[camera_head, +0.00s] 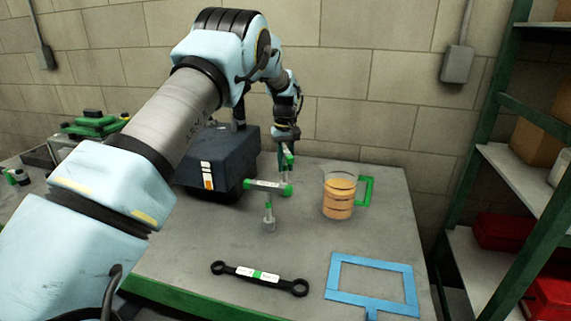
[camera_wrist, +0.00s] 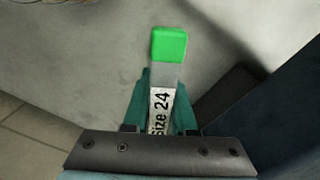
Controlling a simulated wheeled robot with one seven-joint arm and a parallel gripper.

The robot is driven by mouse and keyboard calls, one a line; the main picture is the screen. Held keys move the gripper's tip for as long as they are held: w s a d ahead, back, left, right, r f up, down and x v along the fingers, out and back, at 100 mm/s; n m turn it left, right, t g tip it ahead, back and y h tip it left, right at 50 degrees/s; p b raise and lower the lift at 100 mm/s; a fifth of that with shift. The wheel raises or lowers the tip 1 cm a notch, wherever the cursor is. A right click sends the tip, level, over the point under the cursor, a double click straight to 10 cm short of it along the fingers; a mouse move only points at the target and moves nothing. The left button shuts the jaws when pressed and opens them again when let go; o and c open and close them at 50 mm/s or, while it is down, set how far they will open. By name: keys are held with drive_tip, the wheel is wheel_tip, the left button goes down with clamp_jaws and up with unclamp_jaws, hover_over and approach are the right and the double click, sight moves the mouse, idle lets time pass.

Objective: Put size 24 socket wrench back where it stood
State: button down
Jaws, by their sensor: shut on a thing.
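The size 24 socket wrench is in my gripper (camera_head: 288,148). In the wrist view, its grey handle (camera_wrist: 163,101) reads "Size 24" and has a bright green end, between the teal fingers of my gripper (camera_wrist: 163,95).
A dark box (camera_head: 220,165) stands close left of the gripper. A beaker of orange liquid (camera_head: 339,198) stands to the right, before a green frame (camera_head: 369,192). A double-ended ring wrench (camera_head: 238,270) and a blue frame (camera_head: 372,262) lie in front on the grey bench (camera_head: 190,245).

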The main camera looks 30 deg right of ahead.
sight(285, 150)
drive_tip(key=shift+f+b, duration=0.5)
drive_tip(key=shift+f, duration=0.55)
drive_tip(key=c, duration=0.6)
unclamp_jaws()
drive_tip(key=shift+c, duration=0.2)
drive_tip(key=shift+o, duration=0.2)
drive_tip(key=shift+f, duration=0.1)
drive_tip(key=o, duration=0.5)
drive_tip(key=shift+r+p, duration=2.05)
drive_tip(key=shift+r, duration=2.55)
